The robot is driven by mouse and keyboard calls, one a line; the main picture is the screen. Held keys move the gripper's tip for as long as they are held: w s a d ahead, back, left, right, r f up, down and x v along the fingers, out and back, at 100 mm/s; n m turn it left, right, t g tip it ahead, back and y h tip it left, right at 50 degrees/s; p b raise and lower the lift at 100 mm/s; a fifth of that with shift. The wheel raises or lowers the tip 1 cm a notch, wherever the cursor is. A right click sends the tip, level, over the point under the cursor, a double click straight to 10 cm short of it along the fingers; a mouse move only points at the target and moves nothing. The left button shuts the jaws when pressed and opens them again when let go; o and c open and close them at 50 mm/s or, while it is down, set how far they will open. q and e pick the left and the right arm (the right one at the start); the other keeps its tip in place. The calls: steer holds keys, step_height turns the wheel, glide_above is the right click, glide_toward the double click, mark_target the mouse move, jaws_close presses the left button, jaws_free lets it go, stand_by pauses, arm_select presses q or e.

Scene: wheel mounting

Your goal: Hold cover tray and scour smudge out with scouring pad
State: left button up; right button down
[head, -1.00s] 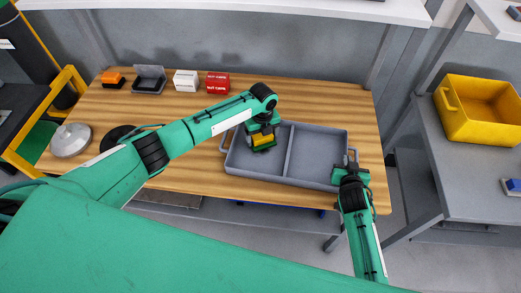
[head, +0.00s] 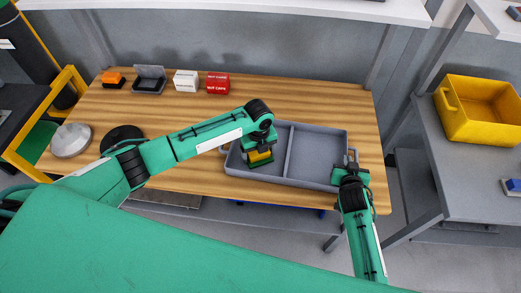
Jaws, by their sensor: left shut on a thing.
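The grey cover tray (head: 318,156) lies on the wooden table near its front edge, split by a divider into a left and a right compartment. My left gripper (head: 260,150) reaches down into the left compartment, shut on the yellow and green scouring pad (head: 260,157). The pad is low, near the front wall; contact with the floor is not clear. My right gripper (head: 350,168) is at the handle on the tray's right end; its finger closure is too small to tell. I see no smudge; the arm and pad hide part of the left compartment.
At the back of the wooden table (head: 310,99) stand an orange block (head: 113,80), a grey open box (head: 149,80), a white box (head: 186,81) and a red box (head: 218,83). A metal dome (head: 71,139) is at left. A yellow bin (head: 480,109) stands on the right-hand bench.

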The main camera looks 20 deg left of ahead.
arm_select(q)
steer(key=shift+s+f, duration=0.15)
steer(key=shift+s, duration=0.1)
steer(key=shift+r, duration=3.6)
steer(key=shift+w+r, duration=0.1)
steer(key=shift+r, duration=0.25)
steer(key=shift+f, duration=3.15)
steer(key=shift+f, duration=0.7)
